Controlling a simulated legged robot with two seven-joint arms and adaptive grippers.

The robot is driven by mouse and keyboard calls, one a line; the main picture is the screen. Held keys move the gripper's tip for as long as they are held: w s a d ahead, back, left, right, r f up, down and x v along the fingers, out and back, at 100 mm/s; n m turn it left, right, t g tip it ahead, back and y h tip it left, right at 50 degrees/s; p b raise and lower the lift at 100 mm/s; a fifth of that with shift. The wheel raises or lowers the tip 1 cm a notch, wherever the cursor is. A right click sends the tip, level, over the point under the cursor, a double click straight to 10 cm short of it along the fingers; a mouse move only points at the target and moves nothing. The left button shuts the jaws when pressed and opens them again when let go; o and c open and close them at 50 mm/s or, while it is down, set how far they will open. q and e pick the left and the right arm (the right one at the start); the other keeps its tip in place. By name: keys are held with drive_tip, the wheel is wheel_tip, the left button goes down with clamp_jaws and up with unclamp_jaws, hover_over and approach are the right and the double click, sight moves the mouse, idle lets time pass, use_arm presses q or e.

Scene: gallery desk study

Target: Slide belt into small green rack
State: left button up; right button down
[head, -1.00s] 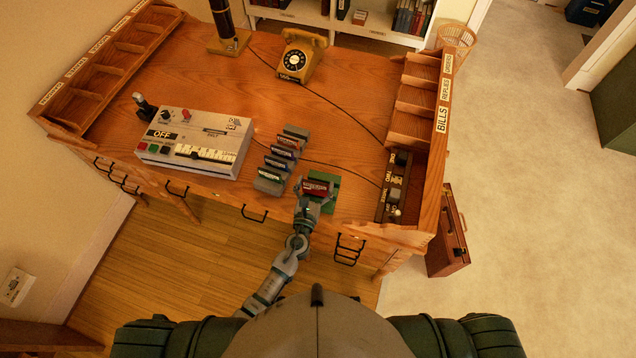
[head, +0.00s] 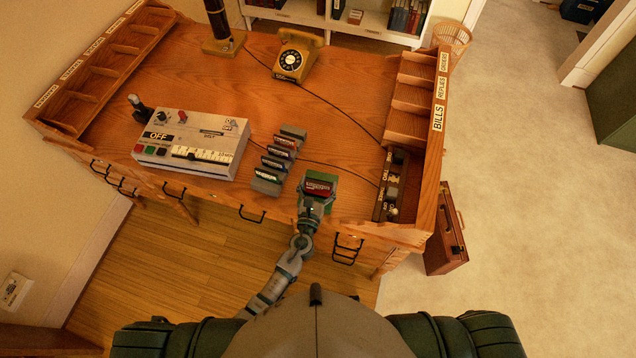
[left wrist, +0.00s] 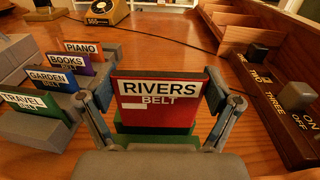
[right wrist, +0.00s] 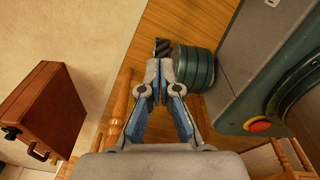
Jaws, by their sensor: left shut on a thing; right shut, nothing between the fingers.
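The red belt labelled "RIVERS BELT" (left wrist: 155,100) is upright between the fingers of my left gripper (left wrist: 158,105), which is shut on it. In the head view the belt (head: 320,187) is at the desk's front edge, over the small green rack (head: 331,205). The green rack shows in the left wrist view as a strip below the belt (left wrist: 155,142). I cannot tell how deep the belt sits in it. My left gripper also shows in the head view (head: 314,197). My right gripper (right wrist: 161,75) is shut and empty, away from the desk top.
A grey rack (head: 267,187) with several labelled belts stands just left of the green rack. A control box marked OFF (head: 190,143) is further left. A switch panel (head: 391,185) is at right. The desk's middle is clear; a cable crosses it.

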use_arm(q)
drive_tip(key=shift+d, duration=0.6)
drive_tip(key=shift+a, duration=0.65)
drive_tip(key=shift+d, duration=0.35)
drive_tip(key=shift+a+f+b, duration=0.35)
drive_tip(key=shift+f+b, duration=0.1)
drive_tip(key=shift+f, duration=0.2)
use_arm(e)
drive_tip(key=shift+d+f, duration=0.6)
drive_tip(key=shift+d, duration=0.2)
